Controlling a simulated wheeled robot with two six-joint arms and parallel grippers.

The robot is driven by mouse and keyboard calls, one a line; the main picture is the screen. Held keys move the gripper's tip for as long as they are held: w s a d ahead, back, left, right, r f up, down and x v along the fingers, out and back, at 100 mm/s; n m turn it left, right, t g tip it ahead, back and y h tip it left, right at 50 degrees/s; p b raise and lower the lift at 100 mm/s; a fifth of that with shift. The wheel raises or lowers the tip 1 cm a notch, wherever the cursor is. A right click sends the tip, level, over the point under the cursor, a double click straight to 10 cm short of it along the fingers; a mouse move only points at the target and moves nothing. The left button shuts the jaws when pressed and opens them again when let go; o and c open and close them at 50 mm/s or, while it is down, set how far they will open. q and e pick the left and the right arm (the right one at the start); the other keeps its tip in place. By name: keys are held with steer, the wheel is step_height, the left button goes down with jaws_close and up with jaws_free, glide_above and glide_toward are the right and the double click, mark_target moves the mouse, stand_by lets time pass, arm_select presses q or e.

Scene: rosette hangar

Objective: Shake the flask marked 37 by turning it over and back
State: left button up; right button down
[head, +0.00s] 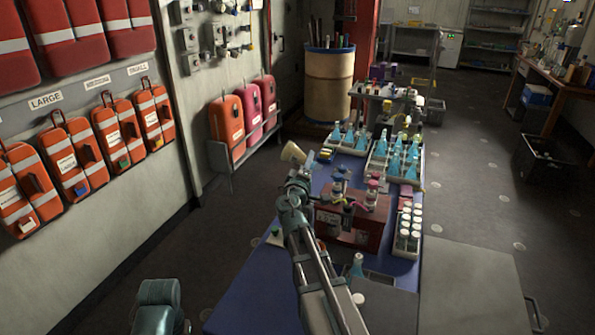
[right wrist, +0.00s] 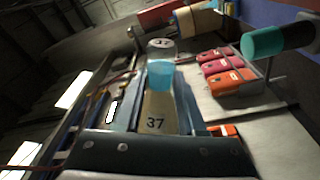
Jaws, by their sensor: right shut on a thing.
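My right gripper (head: 295,185) is shut on the flask marked 37 (head: 293,153), held up above the left edge of the blue-topped bench. In the head view only a pale, tilted part of the flask shows past the gripper. In the right wrist view the flask (right wrist: 157,105) shows the number 37 on its wall and again on its pale cap (right wrist: 160,45). Its blue liquid (right wrist: 160,74) lies at the cap end, and the wide end is by the dark gripper. My left gripper is not seen; a teal part of my left arm shows at bottom left.
Orange bags (head: 67,155) hang at left. Open floor lies between wall and bench.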

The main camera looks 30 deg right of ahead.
steer(key=n+p, duration=0.1)
steer(key=n, duration=0.3)
steer(key=shift+r+y, duration=0.15)
steer(key=shift+y, duration=0.15)
steer(key=shift+n+g+p, duration=0.3)
steer(key=shift+n+p, duration=0.05)
steer(key=shift+n, duration=1.15)
steer(key=shift+n+p, duration=0.3)
steer(key=shift+n, duration=0.2)
steer(key=n+p, duration=0.1)
steer(key=n, duration=0.2)
steer(key=shift+g, duration=0.3)
steer(key=shift+n+g, duration=0.3)
steer(key=shift+n, duration=1)
steer(key=n+p, duration=0.1)
steer(key=n, duration=0.2)
steer(key=shift+g, duration=0.3)
steer(key=n, duration=0.4)
steer(key=shift+g, duration=0.4)
